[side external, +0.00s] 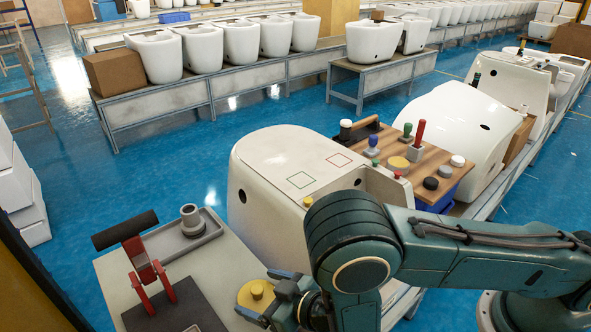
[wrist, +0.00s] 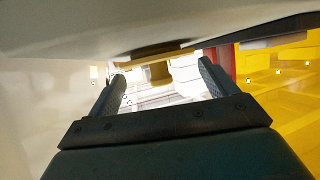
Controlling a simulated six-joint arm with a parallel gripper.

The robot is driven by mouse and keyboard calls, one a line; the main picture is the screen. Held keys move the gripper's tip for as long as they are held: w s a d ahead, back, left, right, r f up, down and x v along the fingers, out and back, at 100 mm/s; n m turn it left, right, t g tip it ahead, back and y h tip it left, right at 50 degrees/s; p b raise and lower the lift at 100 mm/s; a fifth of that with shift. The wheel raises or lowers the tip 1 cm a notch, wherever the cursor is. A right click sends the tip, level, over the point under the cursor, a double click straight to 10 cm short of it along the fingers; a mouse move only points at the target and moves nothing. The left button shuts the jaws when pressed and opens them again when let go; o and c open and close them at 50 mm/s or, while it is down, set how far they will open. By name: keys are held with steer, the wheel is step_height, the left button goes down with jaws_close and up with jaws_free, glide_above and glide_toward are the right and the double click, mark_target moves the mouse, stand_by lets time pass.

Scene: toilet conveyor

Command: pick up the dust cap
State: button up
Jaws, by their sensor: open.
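A yellow disc with a raised round knob (side external: 256,293), which looks like the dust cap, is at the bottom centre of the side view, beside the grey worktable. My gripper (side external: 272,300) is right next to it, pointing at it from the right. My arm partly hides the gripper there. In the wrist view my gripper (wrist: 162,75) is open, with its fingers spread apart. A tan-yellow piece, probably the knob (wrist: 160,74), shows between and beyond the fingertips. I cannot tell whether a finger touches it.
The worktable (side external: 115,270) carries a red lever press (side external: 147,262) and a grey tray with a grey fitting (side external: 191,220). A white toilet body (side external: 275,160) stands behind my gripper. A wooden board (side external: 450,164) holds stamps and another yellow disc (side external: 398,164).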

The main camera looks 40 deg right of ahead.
mark_target(263, 294)
steer(key=shift+x, duration=1.55)
steer(key=shift+f, duration=0.15)
steer(key=c, duration=1.8)
